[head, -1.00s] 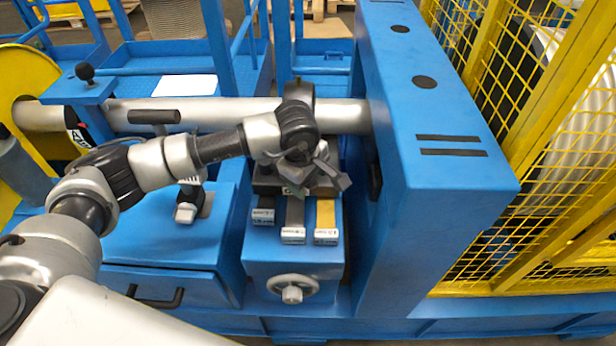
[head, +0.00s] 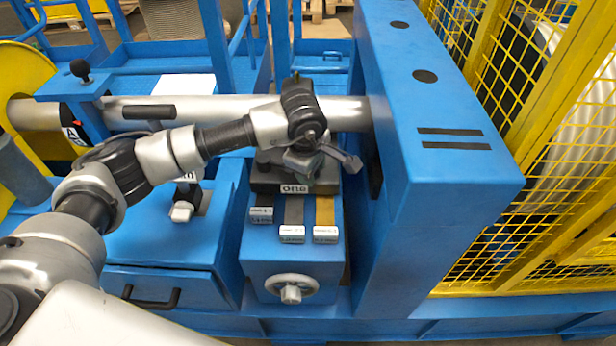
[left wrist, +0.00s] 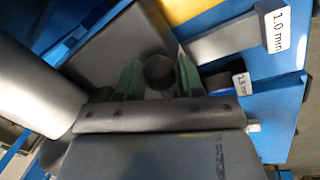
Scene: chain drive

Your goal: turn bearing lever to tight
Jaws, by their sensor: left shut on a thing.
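My left gripper (head: 312,160) is over the dark bearing block (head: 262,186) under the big silver shaft (head: 235,112). In the left wrist view, its green-padded fingers (left wrist: 158,78) stand on both sides of a dark round piece (left wrist: 158,70), which looks like part of the bearing lever. The gripper is shut on this piece. The lever's full shape and angle are hidden behind the gripper and wrist. The block's front bears a label of which "one" (head: 294,188) can be read. My right gripper is not in view.
Labelled shim strips, including a grey one (head: 294,210) and a yellow one (head: 325,210), lie in front of the block.

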